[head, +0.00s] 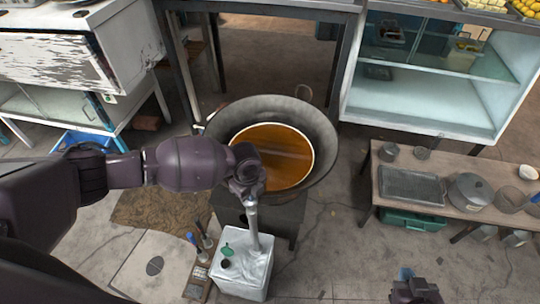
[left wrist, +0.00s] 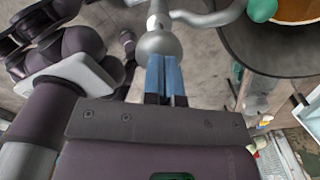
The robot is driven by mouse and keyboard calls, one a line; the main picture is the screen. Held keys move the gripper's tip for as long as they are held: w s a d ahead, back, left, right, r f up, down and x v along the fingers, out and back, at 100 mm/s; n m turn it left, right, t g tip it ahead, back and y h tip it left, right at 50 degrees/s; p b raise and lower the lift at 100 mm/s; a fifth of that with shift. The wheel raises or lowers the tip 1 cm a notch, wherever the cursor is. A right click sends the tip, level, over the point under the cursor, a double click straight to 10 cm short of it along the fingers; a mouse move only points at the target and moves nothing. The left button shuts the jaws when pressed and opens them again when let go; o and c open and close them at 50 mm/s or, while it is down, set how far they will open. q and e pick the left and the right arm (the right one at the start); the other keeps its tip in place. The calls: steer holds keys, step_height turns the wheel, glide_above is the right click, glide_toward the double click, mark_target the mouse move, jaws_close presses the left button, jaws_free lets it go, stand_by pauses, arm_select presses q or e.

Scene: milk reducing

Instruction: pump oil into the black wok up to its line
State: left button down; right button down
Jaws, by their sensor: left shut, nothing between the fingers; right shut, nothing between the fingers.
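The black wok (head: 325,135) stands on a dark stand in the head view and holds brown-orange oil (head: 285,165). A pale line shows along the oil's edge, and the oil appears to reach it where visible. A white container (head: 243,270) stands in front, with a grey pump (head: 253,225) rising from it. My left gripper (head: 247,187) is at the pump's top. In the left wrist view its blue fingers (left wrist: 166,78) are shut, right at the silver pump head (left wrist: 158,43); I cannot tell if they touch. My right gripper (head: 415,292) is low at right, away from the wok.
A low bench (head: 450,213) with a tray and pots stands at right. A white cabinet (head: 430,100) is behind it. A worn white cabinet (head: 75,60) stands at left. A small caddy (head: 200,270) with tools is left of the container. Floor right of the wok is clear.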

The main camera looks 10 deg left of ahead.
arm_select(q)
steer(key=shift+f+b, duration=0.4)
steer(key=shift+f, duration=0.4)
steer(key=shift+f+b, duration=0.4)
steer(key=shift+f, duration=0.25)
step_height(320, 180, up, 3)
steer(key=shift+f+p, duration=0.1)
steer(key=shift+p, duration=1.15)
step_height(320, 180, up, 2)
steer(key=shift+r+p, duration=0.2)
steer(key=shift+p, duration=1)
steer(key=shift+r+p, duration=0.7)
steer(key=shift+r, duration=1.5)
